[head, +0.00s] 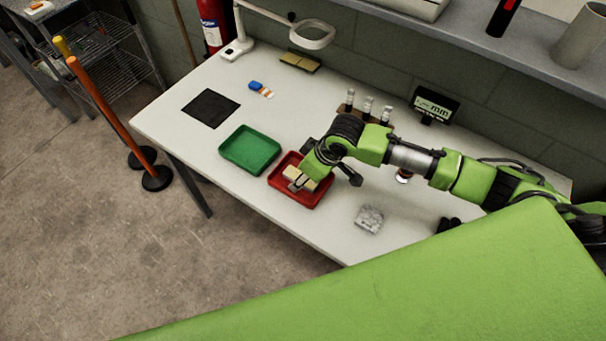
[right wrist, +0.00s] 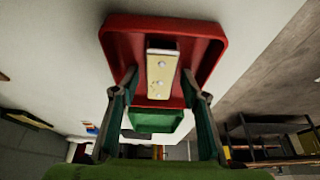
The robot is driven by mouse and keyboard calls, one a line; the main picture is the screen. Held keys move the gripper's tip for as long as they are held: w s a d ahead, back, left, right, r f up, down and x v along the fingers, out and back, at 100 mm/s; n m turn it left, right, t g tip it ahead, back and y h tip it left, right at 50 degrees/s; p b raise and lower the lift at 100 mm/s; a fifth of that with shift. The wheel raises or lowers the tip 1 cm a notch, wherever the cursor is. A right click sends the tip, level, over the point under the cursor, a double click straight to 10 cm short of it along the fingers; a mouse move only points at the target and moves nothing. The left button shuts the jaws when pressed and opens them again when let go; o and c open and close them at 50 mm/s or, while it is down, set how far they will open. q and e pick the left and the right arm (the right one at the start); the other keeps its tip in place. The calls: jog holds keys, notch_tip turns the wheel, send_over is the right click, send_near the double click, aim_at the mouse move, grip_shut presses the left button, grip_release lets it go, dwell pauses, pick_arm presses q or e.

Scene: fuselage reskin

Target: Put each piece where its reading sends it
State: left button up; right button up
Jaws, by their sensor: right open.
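My right gripper (head: 299,182) is over the red tray (head: 315,204) in the head view, pointing down. A pale tan piece (right wrist: 162,78) with several round marks along it lies in the red tray. In the right wrist view, my right gripper (right wrist: 160,92) is open, with a finger on either side of the piece and gaps between. The green tray (head: 250,150) stands left of the red one and looks empty. A readout marked "mm" (head: 436,104) stands at the back of the bench. My left gripper is not in view.
A black mat (head: 211,108), a blue and orange item (head: 261,89) and a magnifier lamp (head: 312,36) are to the left and back. Several small cylinders stand in a holder (head: 343,113). A clear grey object (head: 369,219) lies near the front edge.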

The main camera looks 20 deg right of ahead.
jog(key=shift+r, duration=0.15)
jog(key=v, duration=1.2)
jog(key=shift+b, duration=0.35)
